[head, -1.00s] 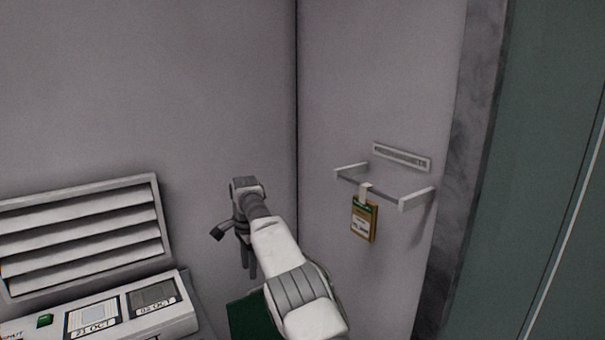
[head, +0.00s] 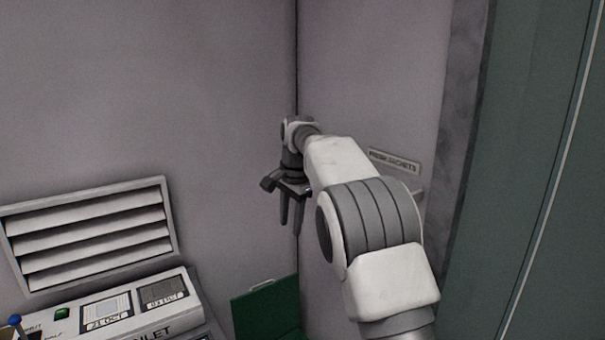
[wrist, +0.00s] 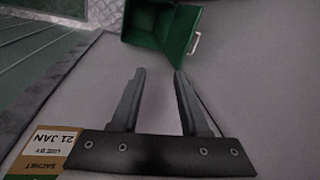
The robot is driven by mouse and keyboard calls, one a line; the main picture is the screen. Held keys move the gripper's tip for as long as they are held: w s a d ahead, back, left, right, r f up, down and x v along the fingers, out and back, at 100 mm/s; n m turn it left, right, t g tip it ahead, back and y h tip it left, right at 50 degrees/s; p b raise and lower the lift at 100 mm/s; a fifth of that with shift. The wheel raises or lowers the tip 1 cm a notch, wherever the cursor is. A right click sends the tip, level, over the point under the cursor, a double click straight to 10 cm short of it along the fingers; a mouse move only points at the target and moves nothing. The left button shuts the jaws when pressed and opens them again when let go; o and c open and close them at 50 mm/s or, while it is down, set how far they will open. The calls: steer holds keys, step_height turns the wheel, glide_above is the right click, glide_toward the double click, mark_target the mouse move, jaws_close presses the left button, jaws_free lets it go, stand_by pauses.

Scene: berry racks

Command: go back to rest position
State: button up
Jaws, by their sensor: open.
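My gripper (head: 291,212) hangs in the air in front of the wall corner, fingers pointing down. In the wrist view its two fingers (wrist: 160,80) are apart with nothing between them. My arm's white and grey links cross the right middle of the head view. A brown and white sachet (wrist: 45,148) labelled "21 JAN" shows at the lower left of the wrist view, beside the gripper and apart from the fingers. In the head view the sachet and most of its wall rail are hidden behind my arm.
A green bin (head: 268,314) with a handle stands low in the corner; it also shows in the wrist view (wrist: 187,30). A panel (head: 130,312) with date displays and a louvred vent (head: 90,238) are at the left. A label plate (head: 394,161) is on the right wall.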

steer(key=s+d+r+n+t+p, duration=0.1)
steer(key=s+d+r+n+p, duration=0.1)
steer(key=s+d+r, duration=0.6)
steer(key=s+d+r+n+t+p, duration=0.15)
steer(key=s+d+r, duration=0.3)
steer(key=s, duration=0.65)
steer(key=s+d+f+n+p, duration=0.1)
steer(key=s+d+f+n, duration=0.1)
steer(key=s, duration=0.8)
steer(key=s+d+f+n+t+h+p, duration=0.1)
steer(key=s+d+f+n+p, duration=0.1)
steer(key=s, duration=0.8)
steer(key=shift+d+f+n, duration=0.15)
steer(key=shift+f+n, duration=0.05)
steer(key=shift+n, duration=0.65)
